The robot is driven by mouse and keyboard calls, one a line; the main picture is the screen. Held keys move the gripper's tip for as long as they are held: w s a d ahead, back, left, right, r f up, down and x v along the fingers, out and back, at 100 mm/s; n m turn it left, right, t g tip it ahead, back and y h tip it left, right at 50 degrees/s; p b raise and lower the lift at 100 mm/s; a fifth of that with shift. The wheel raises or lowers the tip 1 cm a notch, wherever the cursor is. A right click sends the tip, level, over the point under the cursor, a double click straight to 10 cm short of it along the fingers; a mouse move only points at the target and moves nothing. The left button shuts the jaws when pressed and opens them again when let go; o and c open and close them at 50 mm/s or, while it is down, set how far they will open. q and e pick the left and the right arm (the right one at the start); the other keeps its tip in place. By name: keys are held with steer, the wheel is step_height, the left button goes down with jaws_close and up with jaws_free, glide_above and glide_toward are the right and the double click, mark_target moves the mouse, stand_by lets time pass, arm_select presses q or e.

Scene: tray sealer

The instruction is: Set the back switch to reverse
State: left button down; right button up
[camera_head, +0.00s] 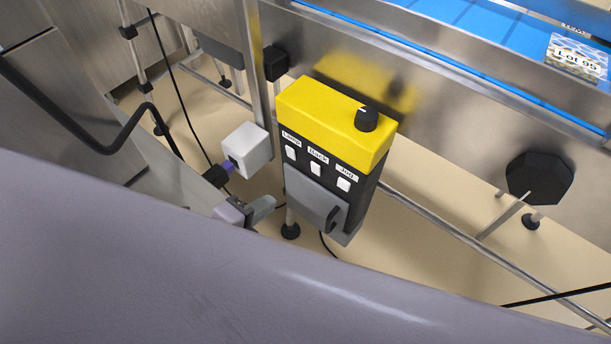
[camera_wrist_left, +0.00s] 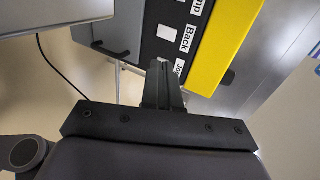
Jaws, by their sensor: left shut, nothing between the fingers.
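The control box has a yellow top (camera_head: 325,115) and a dark front with white switches labelled Lamp, Back and Jog. The Back switch (camera_head: 316,168) is the middle one. It also shows in the left wrist view (camera_wrist_left: 166,33), beside its label. I cannot tell its setting. In the left wrist view, the black fingers of my left gripper (camera_wrist_left: 160,66) are shut and empty. They appear in front of the Jog end of the panel and hide the Jog switch there. I cannot tell whether they touch anything. My right gripper is not seen.
A black knob (camera_head: 367,119) stands on the yellow top. A grey cover (camera_head: 312,200) with a dark handle lies below the switches. A white box (camera_head: 247,149) is to the left. A steel conveyor frame (camera_head: 450,125) with a blue belt runs behind.

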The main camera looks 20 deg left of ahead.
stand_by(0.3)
arm_select(q)
steer(key=b, duration=0.1)
glide_toward(315, 167)
step_height(315, 167, down, 3)
steer(key=w, duration=0.2)
steer(key=w+d, duration=0.1)
steer(key=w, duration=0.1)
steer(key=shift+d, duration=0.25)
steer(key=shift+w+d, duration=0.25)
steer(key=shift+w, duration=0.4)
